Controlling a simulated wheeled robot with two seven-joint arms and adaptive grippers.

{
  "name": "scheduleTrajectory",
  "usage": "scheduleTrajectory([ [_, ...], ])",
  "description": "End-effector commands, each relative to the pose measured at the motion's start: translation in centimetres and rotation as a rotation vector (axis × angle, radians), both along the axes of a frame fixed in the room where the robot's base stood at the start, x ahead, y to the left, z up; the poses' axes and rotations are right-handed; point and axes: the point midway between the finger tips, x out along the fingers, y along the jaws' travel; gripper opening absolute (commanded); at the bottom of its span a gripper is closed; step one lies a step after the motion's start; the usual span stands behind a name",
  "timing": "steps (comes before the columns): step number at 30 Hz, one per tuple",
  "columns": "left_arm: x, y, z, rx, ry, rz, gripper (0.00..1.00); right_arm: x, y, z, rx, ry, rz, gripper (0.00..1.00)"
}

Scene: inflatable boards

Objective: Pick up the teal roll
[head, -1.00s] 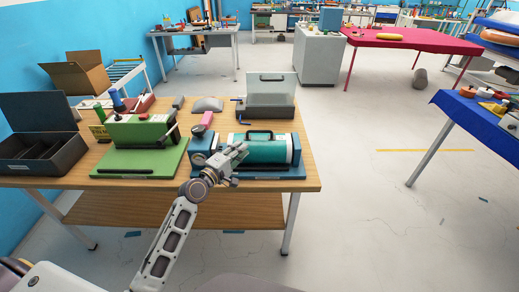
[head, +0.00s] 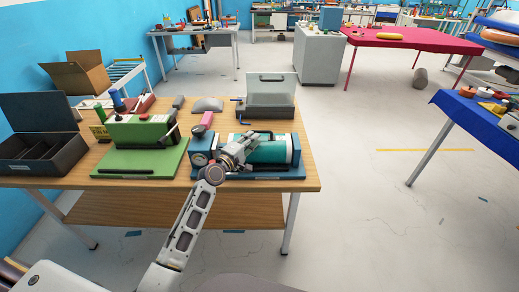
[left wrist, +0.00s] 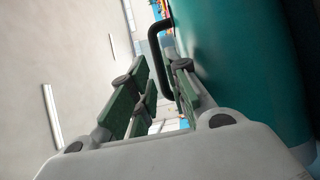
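The teal roll (head: 275,152) lies on its side in a blue device on the wooden table, with pale end bands and a black handle (head: 257,132) above it. My left gripper (head: 245,143) is over the roll's left part and hides some of it. The roll (left wrist: 225,60) fills the right side, close beside the right finger; contact cannot be told. My right gripper is not in view.
A green device (head: 140,132) stands left of the blue one (head: 204,163). A clear-covered box (head: 268,92) and a pink-red object (head: 206,118) are behind. A dark open case (head: 40,150) is at the table's left. Open floor lies right of the table.

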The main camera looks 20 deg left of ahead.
Motion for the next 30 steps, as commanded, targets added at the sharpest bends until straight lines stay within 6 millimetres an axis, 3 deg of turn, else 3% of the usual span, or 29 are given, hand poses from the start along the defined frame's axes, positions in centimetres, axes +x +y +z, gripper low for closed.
scheduleTrajectory([
  [20, 1.1, -0.4, 0.0, 0.000, 0.000, 0.000, 0.18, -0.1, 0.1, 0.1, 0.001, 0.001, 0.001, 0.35],
  [30, 3.4, -0.9, 0.2, 0.000, -0.001, 0.000, 0.18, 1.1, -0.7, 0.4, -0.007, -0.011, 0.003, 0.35],
])
